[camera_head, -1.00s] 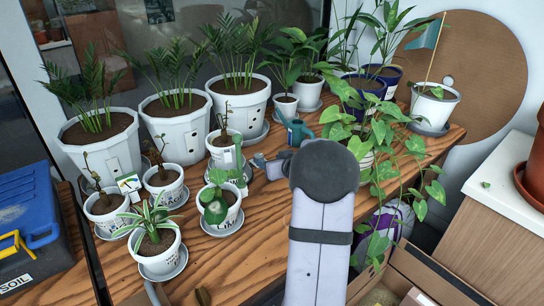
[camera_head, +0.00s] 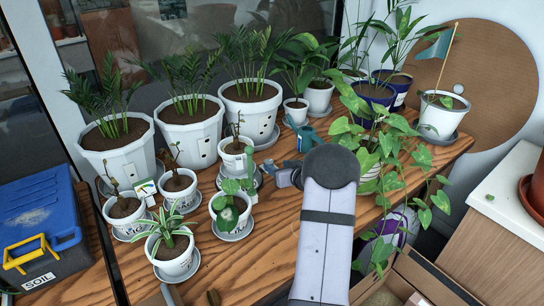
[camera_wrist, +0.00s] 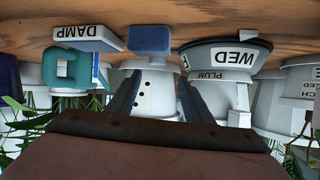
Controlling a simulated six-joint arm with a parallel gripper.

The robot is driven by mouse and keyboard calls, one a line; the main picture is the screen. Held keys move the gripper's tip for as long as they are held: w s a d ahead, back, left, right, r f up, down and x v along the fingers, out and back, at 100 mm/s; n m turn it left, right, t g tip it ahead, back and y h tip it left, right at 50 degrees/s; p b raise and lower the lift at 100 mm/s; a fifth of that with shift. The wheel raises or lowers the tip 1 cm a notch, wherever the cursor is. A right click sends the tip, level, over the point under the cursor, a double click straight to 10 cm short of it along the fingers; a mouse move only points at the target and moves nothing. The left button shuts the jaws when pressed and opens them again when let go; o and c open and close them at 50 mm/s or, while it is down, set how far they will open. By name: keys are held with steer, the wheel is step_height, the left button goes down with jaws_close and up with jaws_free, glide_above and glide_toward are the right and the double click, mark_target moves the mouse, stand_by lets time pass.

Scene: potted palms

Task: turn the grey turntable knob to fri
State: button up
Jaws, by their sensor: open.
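The grey turntable knob (camera_wrist: 222,46) is at right of centre in the upside-down wrist view. Its side carries a white WED label facing the camera; another label at its left edge is too edge-on to read. A white pot marked PLUM (camera_wrist: 215,88) stands on it. My gripper (camera_wrist: 158,80) is open and empty, its two dark fingers apart, the right one close to the turntable's left side in that view. I cannot tell if they touch. In the head view my gripper (camera_head: 270,168) is just right of the small pots, and the turntable is mostly hidden.
A blue block (camera_wrist: 150,40) and a white DAMP label (camera_wrist: 88,36) are left of the turntable in the wrist view. In the head view, large white pots (camera_head: 190,137) stand behind, small pots crowd the left, and a trailing plant (camera_head: 368,165) is right of my arm.

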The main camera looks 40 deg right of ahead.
mark_target(269, 162)
steer(key=shift+w+d+f+t+p, duration=0.3)
steer(key=shift+w+d+f+p, duration=0.1)
steer(key=shift+w+f+p, duration=0.25)
steer(key=shift+p+x, duration=1.1)
steer(key=shift+x, duration=2.45)
steer(key=shift+f, duration=0.1)
steer(key=c, duration=1)
